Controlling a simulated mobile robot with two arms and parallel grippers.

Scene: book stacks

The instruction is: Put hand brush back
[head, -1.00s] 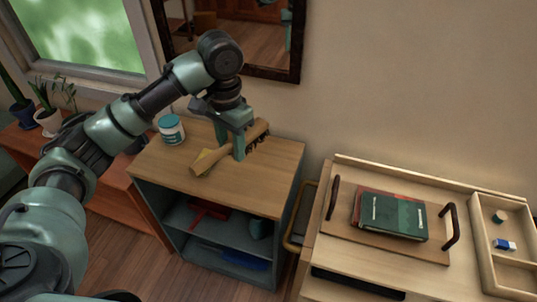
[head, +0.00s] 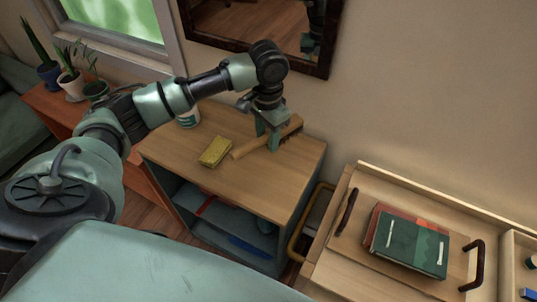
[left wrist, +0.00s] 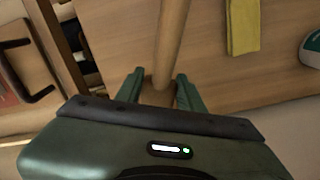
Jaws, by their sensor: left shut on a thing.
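The hand brush (head: 247,150) has a pale wooden handle and dark bristles. It is at the top of the small cabinet (head: 230,180), near its back right part. My left gripper (head: 270,138) is shut on the brush, its fingers on either side of the wood. In the left wrist view the brush handle (left wrist: 172,40) runs up from between the fingertips (left wrist: 158,88). I cannot tell whether the brush touches the cabinet top. My right gripper is not in view.
A yellow sponge or cloth (head: 215,151) lies left of the brush, and a white and teal jar (head: 188,117) stands behind it. Right of the cabinet is a wooden cart (head: 340,255) with a tray and books (head: 412,243). The cabinet top's front is clear.

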